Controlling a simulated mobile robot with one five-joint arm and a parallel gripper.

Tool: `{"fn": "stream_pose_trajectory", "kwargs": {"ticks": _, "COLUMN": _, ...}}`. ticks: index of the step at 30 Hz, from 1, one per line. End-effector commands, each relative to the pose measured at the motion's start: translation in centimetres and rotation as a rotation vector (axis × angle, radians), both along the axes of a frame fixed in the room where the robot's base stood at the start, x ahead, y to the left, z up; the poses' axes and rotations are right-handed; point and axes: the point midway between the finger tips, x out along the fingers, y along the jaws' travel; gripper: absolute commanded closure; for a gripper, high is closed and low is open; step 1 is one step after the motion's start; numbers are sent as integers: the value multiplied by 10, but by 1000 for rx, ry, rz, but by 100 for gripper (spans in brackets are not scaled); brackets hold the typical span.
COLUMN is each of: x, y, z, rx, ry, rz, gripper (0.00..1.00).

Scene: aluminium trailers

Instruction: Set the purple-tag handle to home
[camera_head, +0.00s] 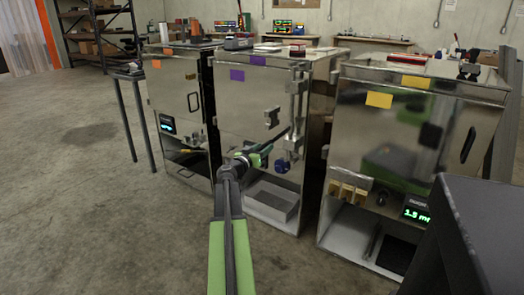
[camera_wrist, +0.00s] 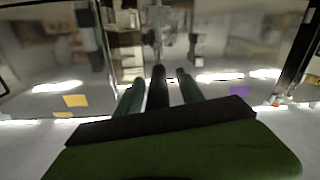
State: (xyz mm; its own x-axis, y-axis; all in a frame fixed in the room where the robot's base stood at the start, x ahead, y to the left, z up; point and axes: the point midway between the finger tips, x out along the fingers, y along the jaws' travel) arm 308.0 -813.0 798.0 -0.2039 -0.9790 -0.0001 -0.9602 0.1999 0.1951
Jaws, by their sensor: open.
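The middle metal cabinet (camera_head: 240,105) bears purple tags (camera_head: 237,75) on its door and top edge; a purple tag (camera_wrist: 239,91) also shows at the right of the wrist view. A metal handle assembly (camera_head: 297,88) runs upright along this cabinet's right front edge. My gripper (camera_head: 286,134) is open, in front of the cabinet's lower right door area, below the upright handle. In the wrist view its dark fingers (camera_wrist: 158,90) point towards blurred metal fittings (camera_wrist: 165,30). I cannot tell whether they touch anything.
An orange-tag cabinet (camera_head: 180,95) stands left, a yellow-tag cabinet (camera_head: 405,140) close on the right. A dark block (camera_head: 485,235) fills the lower right. The floor at left is clear.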

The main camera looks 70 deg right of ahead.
Motion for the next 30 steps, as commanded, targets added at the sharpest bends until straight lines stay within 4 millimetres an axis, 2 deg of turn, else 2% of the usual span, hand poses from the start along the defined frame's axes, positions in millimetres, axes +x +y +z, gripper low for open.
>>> {"fn": "stream_pose_trajectory", "kwargs": {"ticks": 3, "x": 0, "y": 0, "z": 0, "rx": 0, "ry": 0, "rz": 0, "gripper": 58}}
{"fn": "stream_pose_trajectory", "kwargs": {"ticks": 13, "x": -1, "y": 0, "z": 0, "rx": 0, "ry": 0, "rz": -1, "gripper": 100}}
{"fn": "stream_pose_trajectory", "kwargs": {"ticks": 30, "x": 0, "y": 0, "z": 0, "rx": 0, "ry": -1, "rz": 2, "gripper": 100}}
